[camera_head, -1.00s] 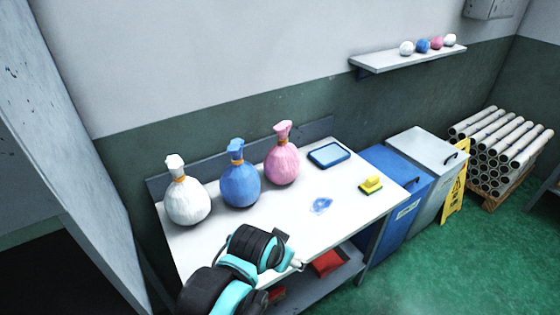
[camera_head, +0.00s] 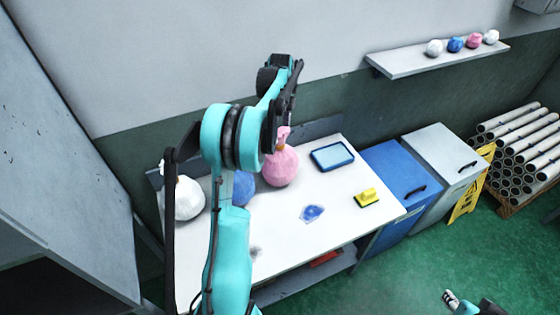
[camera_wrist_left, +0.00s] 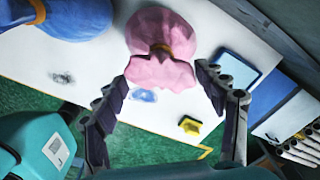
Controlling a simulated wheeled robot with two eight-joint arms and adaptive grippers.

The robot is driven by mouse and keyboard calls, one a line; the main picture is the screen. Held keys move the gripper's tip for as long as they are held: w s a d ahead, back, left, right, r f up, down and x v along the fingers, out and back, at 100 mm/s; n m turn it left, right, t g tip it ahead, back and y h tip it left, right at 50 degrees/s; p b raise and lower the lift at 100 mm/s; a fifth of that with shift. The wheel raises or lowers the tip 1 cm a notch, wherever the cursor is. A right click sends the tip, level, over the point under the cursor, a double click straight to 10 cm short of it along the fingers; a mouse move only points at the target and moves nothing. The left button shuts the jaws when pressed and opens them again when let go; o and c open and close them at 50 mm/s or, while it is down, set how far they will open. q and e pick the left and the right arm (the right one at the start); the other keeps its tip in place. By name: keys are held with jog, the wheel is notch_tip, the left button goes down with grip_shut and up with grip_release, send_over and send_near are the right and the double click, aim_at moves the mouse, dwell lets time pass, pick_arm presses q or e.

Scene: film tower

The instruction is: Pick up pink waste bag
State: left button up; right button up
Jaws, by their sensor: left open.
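The pink waste bag (camera_head: 281,168) stands upright on the white table, and its tied neck points up. My left gripper (camera_head: 282,128) is above it, pointing down, and partly hides its top. In the left wrist view, the gripper (camera_wrist_left: 164,80) is open, with one finger on each side of the bag's gathered pink top (camera_wrist_left: 158,70). No firm contact shows. An orange tie is around the neck. The blue bag (camera_head: 243,188) stands left of it, partly hidden by my left arm.
A white bag (camera_head: 188,200) stands at the table's left end. A blue-rimmed tray (camera_head: 332,156), a yellow sponge (camera_head: 367,197) and a blue spill (camera_head: 313,213) lie to the right on the table (camera_head: 300,250). A wall shelf (camera_head: 440,60) holds small balls. Blue and grey bins stand right of the table.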

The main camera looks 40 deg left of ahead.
aim_at(280, 145)
pick_arm(q)
jog(key=f, duration=0.4)
jog(key=f+b, duration=0.1)
jog(key=f, duration=0.3)
jog(key=shift+w+a+f+b, duration=0.15)
jog(key=shift+a+b, duration=0.05)
jog(key=shift+b, duration=0.1)
jog(key=shift+c, duration=0.9)
jog(key=shift+d, duration=0.1)
grip_shut()
